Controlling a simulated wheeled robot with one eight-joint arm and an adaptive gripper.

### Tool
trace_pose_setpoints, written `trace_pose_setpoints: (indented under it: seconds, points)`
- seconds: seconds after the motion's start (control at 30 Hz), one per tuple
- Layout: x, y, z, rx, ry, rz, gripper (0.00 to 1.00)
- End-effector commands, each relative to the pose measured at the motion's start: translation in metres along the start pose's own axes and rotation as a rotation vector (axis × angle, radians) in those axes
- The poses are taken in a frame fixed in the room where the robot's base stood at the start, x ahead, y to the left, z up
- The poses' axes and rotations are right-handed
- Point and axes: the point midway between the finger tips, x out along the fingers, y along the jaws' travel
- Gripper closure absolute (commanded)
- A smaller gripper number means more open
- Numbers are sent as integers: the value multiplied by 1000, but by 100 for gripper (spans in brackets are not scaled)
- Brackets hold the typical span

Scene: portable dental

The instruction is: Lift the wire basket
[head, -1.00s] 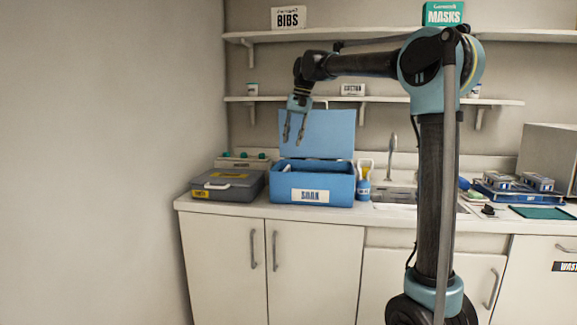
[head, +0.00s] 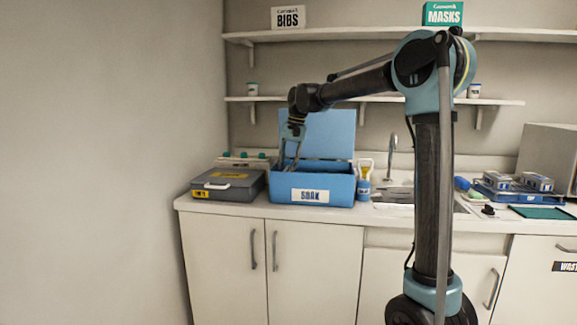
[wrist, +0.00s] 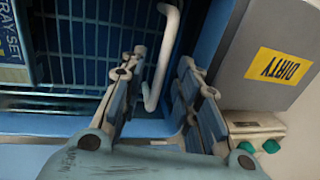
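The wire basket (wrist: 80,62) shows in the wrist view as a dark blue grid inside the blue soak tub (head: 281,188). A white bent handle (wrist: 168,52) stands at its right side. My gripper (wrist: 160,65) is open, with one finger on each side of the handle; I cannot tell whether either finger touches it. In the head view my gripper (head: 290,163) points down into the tub's left part. The tub's front wall hides the basket there. The tub's lid (head: 330,134) stands open at the back.
A grey case (head: 228,187) with a yellow label stands left of the tub; its DIRTY label (wrist: 279,66) shows in the wrist view. A blue-and-white bottle (head: 364,185) and a tap (head: 390,158) are on the right. Shelves (head: 375,100) run above.

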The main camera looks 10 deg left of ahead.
Motion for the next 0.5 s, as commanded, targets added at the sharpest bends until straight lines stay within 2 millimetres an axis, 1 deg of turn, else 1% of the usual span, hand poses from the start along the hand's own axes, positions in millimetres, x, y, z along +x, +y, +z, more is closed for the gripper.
trace_pose_setpoints:
  seconds: [0.03, 0.07, 0.1, 0.17, 0.2, 0.4, 0.5]
  points:
    - [0, 0, 0, 0, 0, 0, 70]
    - [0, 0, 0, 0, 0, 0, 75]
    - [0, 0, 0, 0, 0, 0, 84]
    - [0, 0, 0, 0, 0, 0, 97]
    - [0, 0, 0, 0, 0, 0, 100]
    - [-1, 0, 0, 0, 0, 0, 100]
    - [-8, -2, 0, 0, 0, 0, 100]
